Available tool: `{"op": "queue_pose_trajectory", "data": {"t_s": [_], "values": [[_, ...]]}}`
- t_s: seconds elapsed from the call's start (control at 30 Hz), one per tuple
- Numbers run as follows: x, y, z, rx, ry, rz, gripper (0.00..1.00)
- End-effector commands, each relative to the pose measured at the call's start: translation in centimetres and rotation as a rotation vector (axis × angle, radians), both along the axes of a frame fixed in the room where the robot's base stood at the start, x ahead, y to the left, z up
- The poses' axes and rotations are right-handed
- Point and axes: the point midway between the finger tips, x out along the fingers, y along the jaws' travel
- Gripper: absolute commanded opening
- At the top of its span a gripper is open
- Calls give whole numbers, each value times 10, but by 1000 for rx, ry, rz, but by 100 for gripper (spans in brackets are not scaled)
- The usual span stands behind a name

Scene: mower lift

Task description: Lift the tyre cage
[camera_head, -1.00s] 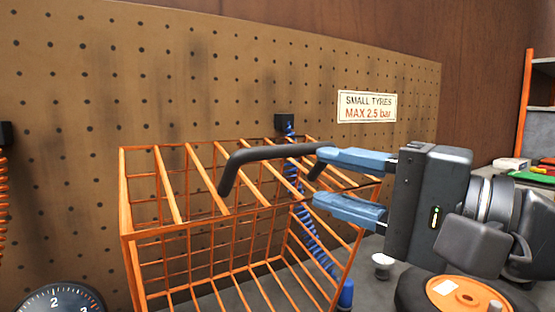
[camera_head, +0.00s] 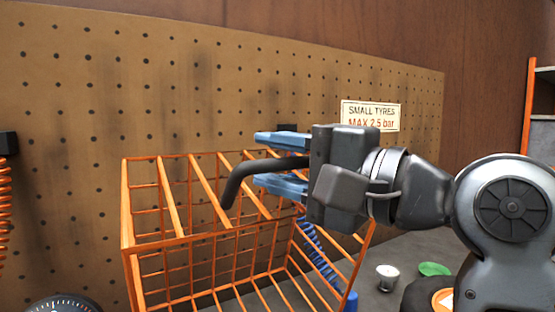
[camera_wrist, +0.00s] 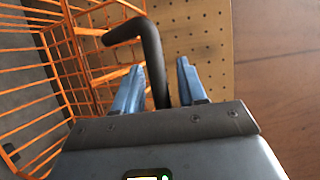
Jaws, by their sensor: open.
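The handle's far end is hidden behind my gripper.
A pegboard (camera_head: 90,110) with a sign (camera_head: 371,115) stands close behind. A blue coiled hose (camera_head: 318,245) hangs behind the cage. An orange coil (camera_head: 5,200) and a dial gauge (camera_head: 62,304) are at left. A small cup (camera_head: 388,277) and green lid (camera_head: 434,269) are right.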

Motion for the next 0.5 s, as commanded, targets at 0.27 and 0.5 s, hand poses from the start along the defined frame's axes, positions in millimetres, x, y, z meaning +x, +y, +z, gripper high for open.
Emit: {"op": "queue_pose_trajectory", "data": {"t_s": [0.27, 0.5], "values": [[0, 0, 0, 0, 0, 0, 30], [0, 0, 0, 0, 0, 0, 7]]}}
